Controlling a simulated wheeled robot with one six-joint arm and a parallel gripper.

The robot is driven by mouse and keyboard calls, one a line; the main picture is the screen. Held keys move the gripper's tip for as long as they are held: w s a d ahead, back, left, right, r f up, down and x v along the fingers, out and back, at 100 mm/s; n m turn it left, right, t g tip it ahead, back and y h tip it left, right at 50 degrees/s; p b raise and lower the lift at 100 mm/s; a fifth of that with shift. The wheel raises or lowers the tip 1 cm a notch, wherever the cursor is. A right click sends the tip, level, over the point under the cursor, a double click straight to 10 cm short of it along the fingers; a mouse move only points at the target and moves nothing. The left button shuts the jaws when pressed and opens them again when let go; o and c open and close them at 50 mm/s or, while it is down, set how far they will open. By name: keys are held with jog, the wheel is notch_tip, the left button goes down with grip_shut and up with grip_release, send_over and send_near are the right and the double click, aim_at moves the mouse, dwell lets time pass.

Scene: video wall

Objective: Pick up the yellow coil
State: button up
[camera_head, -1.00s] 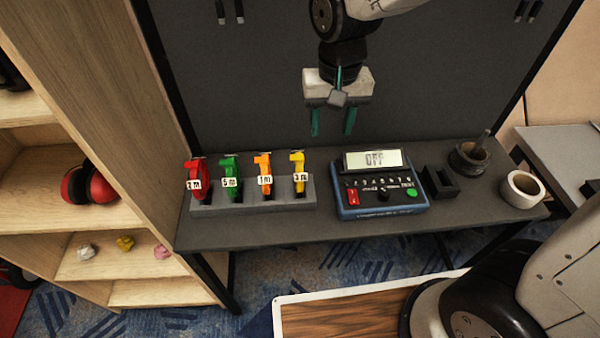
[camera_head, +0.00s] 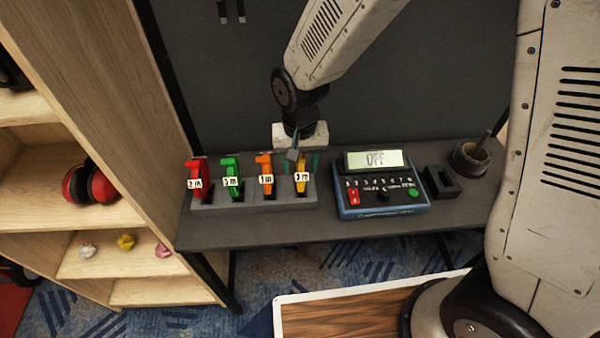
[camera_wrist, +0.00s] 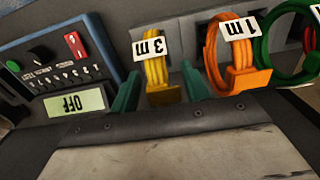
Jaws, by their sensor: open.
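The yellow coil (camera_head: 301,186), with a "3 m" label, stands in the rightmost slot of the grey holder (camera_head: 255,206). My gripper (camera_head: 303,163) is open at the yellow coil, its green fingers pointing down. In the wrist view the yellow coil (camera_wrist: 158,75) shows between the two fingertips of my gripper (camera_wrist: 158,92), one finger on each side. I cannot tell whether the fingers touch it. The top of the coil is partly hidden behind my gripper in the head view.
An orange coil (camera_head: 265,178) labelled "1 m" stands close beside the yellow one, then a green coil (camera_head: 232,178) and a red coil (camera_head: 198,180). A blue tester (camera_head: 380,196) reading "OFF" sits to the right. A black holder (camera_head: 441,184) and a dark pot (camera_head: 470,158) stand beyond it.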

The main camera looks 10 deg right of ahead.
jog(key=c, duration=1)
